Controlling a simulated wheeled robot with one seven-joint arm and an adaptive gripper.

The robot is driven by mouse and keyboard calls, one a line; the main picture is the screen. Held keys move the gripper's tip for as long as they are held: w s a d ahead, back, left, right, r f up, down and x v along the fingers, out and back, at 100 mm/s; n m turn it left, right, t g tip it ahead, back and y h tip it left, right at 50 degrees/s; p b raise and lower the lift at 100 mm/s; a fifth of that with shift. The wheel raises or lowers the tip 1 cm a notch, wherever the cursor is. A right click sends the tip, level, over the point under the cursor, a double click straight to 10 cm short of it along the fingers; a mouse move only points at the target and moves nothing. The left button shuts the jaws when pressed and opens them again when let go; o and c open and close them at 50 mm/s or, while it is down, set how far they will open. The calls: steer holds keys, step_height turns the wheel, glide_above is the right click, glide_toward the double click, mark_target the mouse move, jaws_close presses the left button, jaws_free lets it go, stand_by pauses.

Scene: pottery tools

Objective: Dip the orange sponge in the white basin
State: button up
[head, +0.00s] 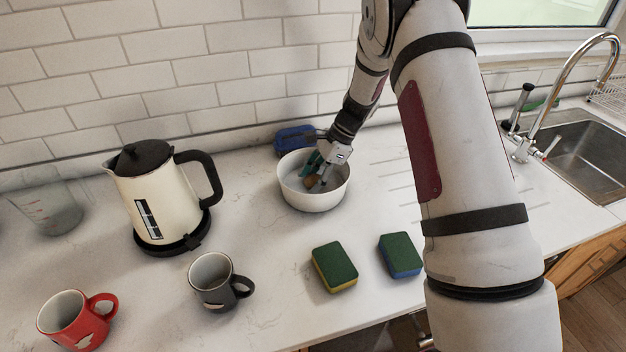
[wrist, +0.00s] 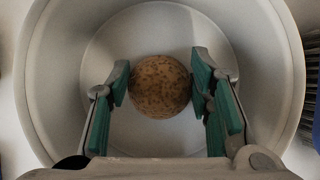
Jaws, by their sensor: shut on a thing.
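The orange sponge (wrist: 160,86) is round, brownish-orange and speckled. It sits between the green-padded fingers of my gripper (wrist: 160,92), which are shut on it from both sides. In the head view, my gripper (head: 317,174) reaches down into the white basin (head: 314,202), and the sponge (head: 314,182) shows partly inside the rim. The basin wall (wrist: 50,90) surrounds the sponge and fingers in the wrist view. Whether the sponge touches the basin floor I cannot tell. I cannot make out any water.
A blue object (head: 292,138) lies close behind the basin. A cream kettle (head: 160,200) stands to its left. In front are a dark mug (head: 212,285), a red mug (head: 72,322) and two green-topped sponges (head: 334,266) (head: 400,254). The sink (head: 585,155) is far right.

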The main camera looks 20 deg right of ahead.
steer(key=shift+r, duration=0.1)
step_height(320, 180, up, 10)
steer(key=p, duration=0.1)
steer(key=shift+r, duration=0.25)
stand_by(1.4)
stand_by(0.8)
